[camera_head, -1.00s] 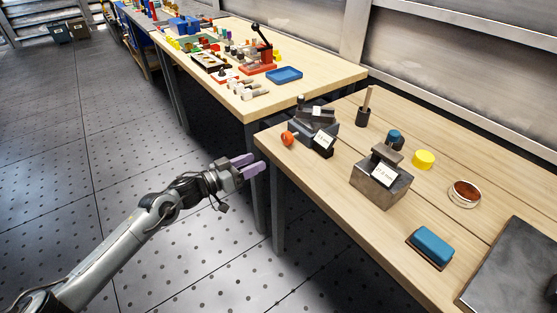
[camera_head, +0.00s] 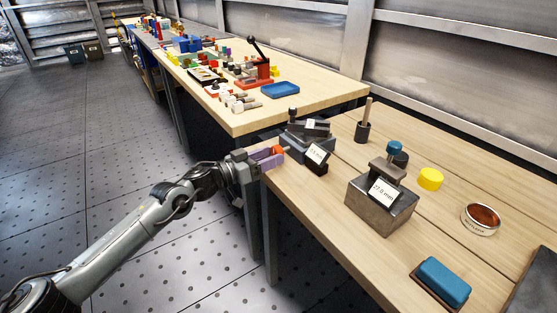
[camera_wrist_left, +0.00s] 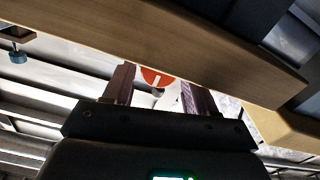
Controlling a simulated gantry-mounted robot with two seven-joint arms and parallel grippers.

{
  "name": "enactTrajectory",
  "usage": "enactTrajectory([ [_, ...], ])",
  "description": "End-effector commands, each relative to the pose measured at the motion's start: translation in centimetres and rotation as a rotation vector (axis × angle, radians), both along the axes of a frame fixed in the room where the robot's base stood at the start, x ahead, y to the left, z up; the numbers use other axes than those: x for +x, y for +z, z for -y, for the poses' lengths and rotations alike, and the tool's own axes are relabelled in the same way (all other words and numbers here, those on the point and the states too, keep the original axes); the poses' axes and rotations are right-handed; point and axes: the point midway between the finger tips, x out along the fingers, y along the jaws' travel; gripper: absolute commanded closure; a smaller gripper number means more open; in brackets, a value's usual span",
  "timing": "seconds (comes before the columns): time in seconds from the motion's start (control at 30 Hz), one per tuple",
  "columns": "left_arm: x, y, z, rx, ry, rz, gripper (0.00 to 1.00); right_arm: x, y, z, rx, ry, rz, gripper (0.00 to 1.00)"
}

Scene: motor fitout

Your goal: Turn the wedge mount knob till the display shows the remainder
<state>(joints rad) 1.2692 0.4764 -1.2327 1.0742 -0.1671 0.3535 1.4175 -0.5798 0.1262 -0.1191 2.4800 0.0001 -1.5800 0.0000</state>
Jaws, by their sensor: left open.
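The wedge mount (camera_head: 307,146) is a dark grey stepped block near the left edge of the near bench. Its orange knob (camera_head: 278,149) faces my left gripper. A small tilted display (camera_head: 317,154) stands in front of the mount; its figures are too small to read surely. My left gripper (camera_head: 271,156) is open, with its purple fingers at the knob. In the left wrist view the knob (camera_wrist_left: 157,77), with a white mark on its face, shows between the two fingers, nearer the left one. I cannot tell whether either finger touches it. My right gripper is not in view.
A steel block (camera_head: 381,207) with a card reading 27.0 mm stands to the right. A blue-topped pad (camera_head: 444,281), a yellow cylinder (camera_head: 430,178), a round copper-coloured dish (camera_head: 481,218) and a handled tool (camera_head: 363,127) are farther right or behind. The bench front edge lies below the gripper.

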Motion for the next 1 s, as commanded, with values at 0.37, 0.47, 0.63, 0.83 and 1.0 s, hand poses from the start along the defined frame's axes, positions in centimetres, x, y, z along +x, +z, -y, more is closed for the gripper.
enactTrajectory([
  [0.37,0.1,0.0,0.1,0.001,0.002,-0.002,0.43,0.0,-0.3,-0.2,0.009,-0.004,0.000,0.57],
  [0.47,0.1,0.0,0.1,0.001,0.002,-0.002,0.51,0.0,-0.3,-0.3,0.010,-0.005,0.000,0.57],
  [0.63,0.1,0.0,0.1,0.000,0.001,-0.002,0.77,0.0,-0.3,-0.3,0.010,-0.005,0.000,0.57],
  [0.83,0.1,0.3,0.1,0.013,0.001,0.018,0.85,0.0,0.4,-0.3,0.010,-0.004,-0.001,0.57],
  [1.0,0.2,0.5,0.1,0.077,0.002,0.102,0.85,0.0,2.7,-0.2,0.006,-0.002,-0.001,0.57],
])
